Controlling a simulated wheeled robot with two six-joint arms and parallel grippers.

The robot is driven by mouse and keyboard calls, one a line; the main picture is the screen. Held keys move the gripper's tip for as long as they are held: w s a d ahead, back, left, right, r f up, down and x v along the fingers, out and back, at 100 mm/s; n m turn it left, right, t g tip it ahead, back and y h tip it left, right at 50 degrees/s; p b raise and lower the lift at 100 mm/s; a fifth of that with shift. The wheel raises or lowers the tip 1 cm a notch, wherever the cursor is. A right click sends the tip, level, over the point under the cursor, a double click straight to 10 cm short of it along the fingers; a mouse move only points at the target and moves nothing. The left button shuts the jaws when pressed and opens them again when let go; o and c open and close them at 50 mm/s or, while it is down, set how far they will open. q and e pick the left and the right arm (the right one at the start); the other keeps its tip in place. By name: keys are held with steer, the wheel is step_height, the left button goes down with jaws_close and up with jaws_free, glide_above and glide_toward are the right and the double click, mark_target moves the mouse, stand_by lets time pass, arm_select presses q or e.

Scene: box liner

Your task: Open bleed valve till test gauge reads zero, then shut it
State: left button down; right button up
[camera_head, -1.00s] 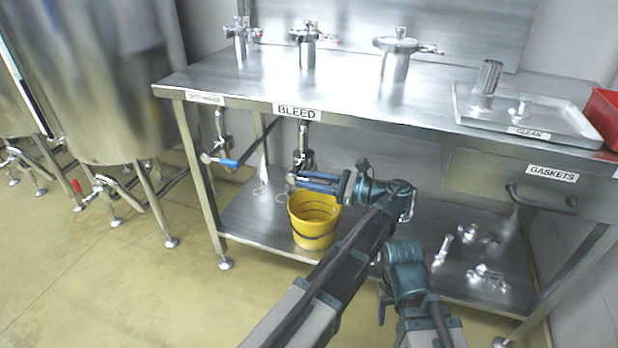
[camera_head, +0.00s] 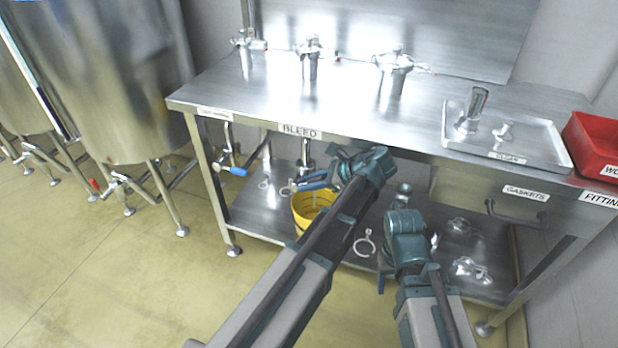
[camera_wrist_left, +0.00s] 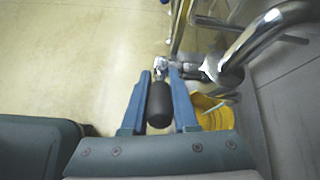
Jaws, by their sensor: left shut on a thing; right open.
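The BLEED label (camera_head: 300,131) is on the bench's front edge. A metal valve pipe (camera_head: 306,150) hangs below it, partly hidden by my left wrist. My left gripper (camera_head: 302,186) is under the bench edge, over the yellow bucket (camera_head: 301,212). In the left wrist view its blue fingers (camera_wrist_left: 160,90) are shut on a black handle (camera_wrist_left: 160,106). A thin pale streak (camera_head: 314,200) shows at the bucket, possibly liquid. Metal fittings (camera_head: 310,62) stand on the bench; I cannot make out a gauge reading.
A second valve with a blue handle (camera_head: 234,171) hangs left of the bleed valve. A tray (camera_head: 540,155) and a red bin (camera_head: 592,142) are on the bench at right. Loose fittings (camera_head: 470,268) lie on the lower shelf (camera_head: 270,218). Steel tanks (camera_head: 120,80) stand left; the floor there is clear.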

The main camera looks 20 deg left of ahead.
mark_target(324, 177)
stand_by(0.4)
arm_select(q)
steer(key=c, duration=0.7)
jaws_free()
steer(key=p+v, duration=0.4)
steer(key=v, duration=0.2)
steer(key=shift+d+r, duration=0.1)
steer(key=shift+r, duration=0.25)
steer(key=shift+d+r, duration=0.15)
steer(key=shift+d, duration=0.3)
